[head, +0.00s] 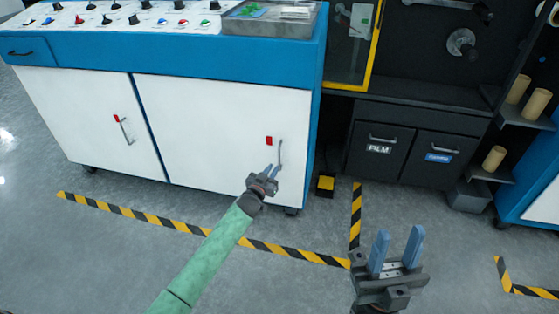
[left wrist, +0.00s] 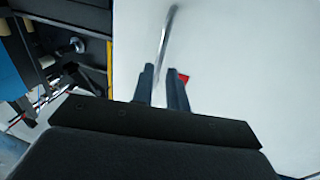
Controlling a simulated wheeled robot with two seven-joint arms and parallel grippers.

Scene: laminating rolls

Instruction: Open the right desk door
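The right desk door (head: 225,130) is a white panel on the blue desk and looks closed. Its curved metal handle (head: 280,153) is near the door's right edge, beside a red tag (head: 269,141). My left gripper (head: 272,170) is at the handle's lower end. In the left wrist view its two fingers (left wrist: 163,90) are apart. The handle's near end (left wrist: 167,40) lines up with the gap between them; I cannot tell whether they touch it. The red tag (left wrist: 184,78) shows beside one finger. My right gripper (head: 397,250) is open and empty, away from the desk.
The left desk door (head: 90,115) with its own handle (head: 123,128) is closed. A control panel (head: 130,18) tops the desk. A dark machine with drawers (head: 381,150) stands at the right. A yellow pedal (head: 325,184) sits on the floor. Striped tape marks open floor in front.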

